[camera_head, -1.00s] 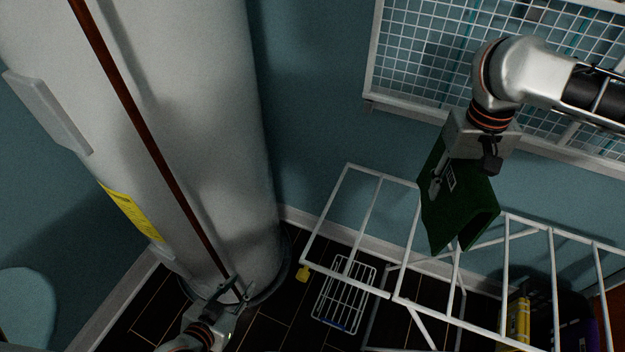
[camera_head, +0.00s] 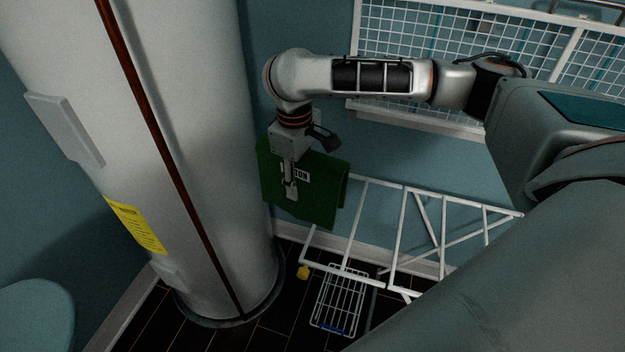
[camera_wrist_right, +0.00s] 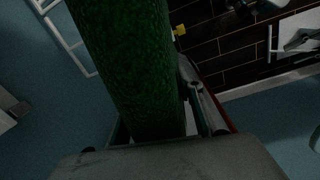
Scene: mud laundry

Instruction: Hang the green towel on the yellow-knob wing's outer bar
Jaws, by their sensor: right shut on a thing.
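My right gripper (camera_head: 290,190) is shut on the green towel (camera_head: 322,194), which hangs folded below it with a white label. In the head view the towel is in front of the far left end of the white drying rack wing (camera_head: 372,230), hiding part of that end. I cannot tell whether towel and bar touch. The yellow knob (camera_head: 303,272) is at the wing's near left corner, below the towel. In the right wrist view the green towel (camera_wrist_right: 130,60) fills the middle, with the yellow knob (camera_wrist_right: 180,30) to its right. My left gripper is not in the head view.
A big white cylinder (camera_head: 190,180) with a brown pipe stands close left of the towel. A white wire basket (camera_head: 340,300) is on the dark floor below the wing. A white wall grid (camera_head: 440,40) is behind my right arm. My own arm covers the lower right.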

